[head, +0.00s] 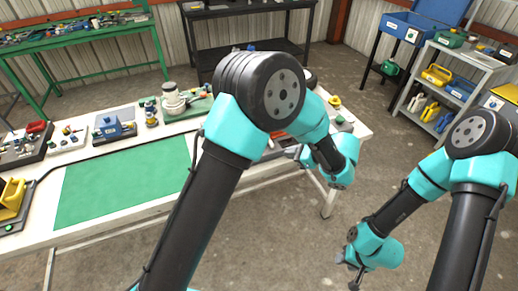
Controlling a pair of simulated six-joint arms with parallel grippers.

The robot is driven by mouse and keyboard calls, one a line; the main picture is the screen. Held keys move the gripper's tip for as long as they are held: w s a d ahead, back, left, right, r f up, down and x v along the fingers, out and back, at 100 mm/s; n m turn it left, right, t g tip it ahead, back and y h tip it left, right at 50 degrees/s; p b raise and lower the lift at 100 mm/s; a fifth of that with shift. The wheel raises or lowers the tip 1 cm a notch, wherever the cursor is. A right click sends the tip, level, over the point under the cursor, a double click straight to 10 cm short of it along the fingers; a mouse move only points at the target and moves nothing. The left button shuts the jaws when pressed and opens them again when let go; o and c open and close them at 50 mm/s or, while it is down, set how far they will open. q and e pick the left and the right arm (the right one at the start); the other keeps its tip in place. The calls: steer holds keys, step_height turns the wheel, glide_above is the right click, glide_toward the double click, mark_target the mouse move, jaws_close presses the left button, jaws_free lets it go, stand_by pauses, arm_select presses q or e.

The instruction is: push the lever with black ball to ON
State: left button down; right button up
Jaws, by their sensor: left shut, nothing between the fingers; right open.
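I cannot make out a lever with a black ball in the head view. Small devices stand along the white workbench (120,222), and my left arm covers part of its right end. My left gripper (294,152) is at the bench's right end, small and partly hidden by its wrist. It is shut and holds nothing. A small device with a yellow top (335,101) stands beyond my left arm, near the bench's far right corner. My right gripper (352,273) is open and empty, low over the concrete floor, to the right of the bench and apart from it.
A green mat (125,182) lies clear on the bench. Behind it are a blue device (110,127) and a grey-white rounded device (174,100). A yellow device (12,199) is at the left edge. A grey shelf (440,90) stands at the back right. Open floor lies between.

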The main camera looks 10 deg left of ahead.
arm_select(q)
steer(key=shift+d+r, duration=0.15)
steer(key=shift+r, duration=0.1)
steer(key=x, duration=1)
steer(key=shift+w, duration=0.1)
steer(key=a, duration=0.2)
steer(key=shift+w+a+r, duration=0.15)
steer(key=shift+a+r, duration=0.15)
steer(key=shift+a, duration=0.05)
steer(key=shift+w+a+r, duration=0.15)
steer(key=shift+a, duration=0.5)
steer(key=shift+w+a+r+h, duration=0.1)
steer(key=shift+w+r+h, duration=0.1)
steer(key=shift+h, duration=0.1)
